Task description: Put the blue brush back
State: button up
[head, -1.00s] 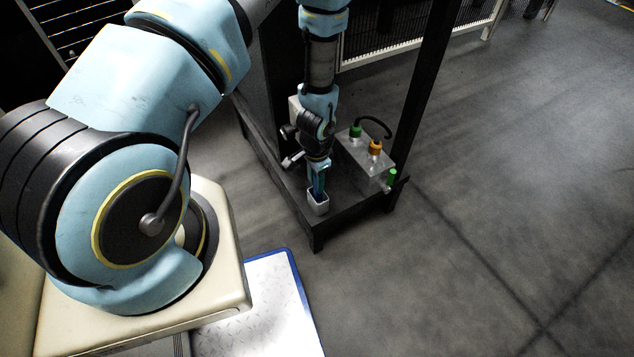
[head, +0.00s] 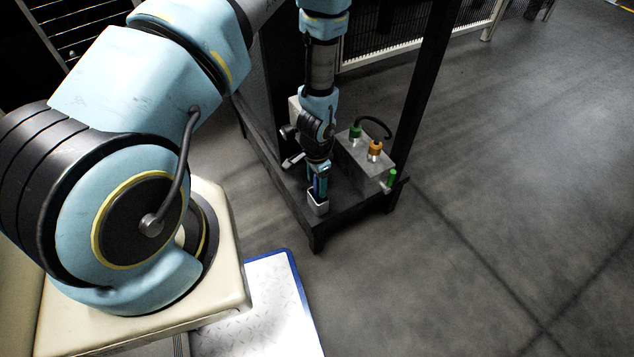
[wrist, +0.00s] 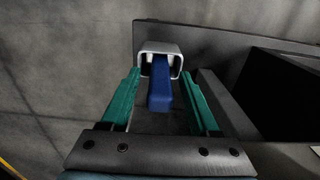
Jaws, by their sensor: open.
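The blue brush (wrist: 160,92) shows in the wrist view as a blue handle. It stands in a small light-grey holder (wrist: 174,49), and its lower end is hidden inside. In the head view the holder (head: 318,206) sits at the front corner of a dark stand, and the brush (head: 319,188) shows only as a small dark blue strip. My gripper (wrist: 162,78) is open, with one green finger on each side of the handle. Gaps show between the fingers and the handle. In the head view my gripper (head: 318,183) is just above the holder.
The dark stand (head: 352,211) has a raised rim and a dark upright post (head: 424,85). A grey box (head: 362,157) with green and orange fittings and a black cable stands right of my gripper. Open floor (head: 500,180) lies to the right.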

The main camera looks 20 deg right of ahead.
notch_tip(320, 180, up, 12)
jog(key=shift+r+p, duration=0.1)
jog(key=shift+p, duration=0.35)
jog(key=w+a+r+n, duration=0.3)
jog(key=w+a+r, duration=0.2)
jog(key=r, duration=0.3)
jog(key=s+a+r+n, duration=0.2)
jog(key=a+r+n, duration=0.3)
jog(key=a+r, duration=0.5)
jog(key=s+a+r+n+t, duration=0.1)
jog(key=a+r+n, duration=0.5)
jog(key=a+r, duration=0.3)
jog(key=shift+s+a+r+n+t, duration=0.3)
jog(key=shift+s+a+r, duration=0.1)
jog(key=shift+a, duration=0.1)
notch_tip(320, 180, up, 16)
jog(key=p, duration=1.6)
jog(key=shift+r, duration=0.2)
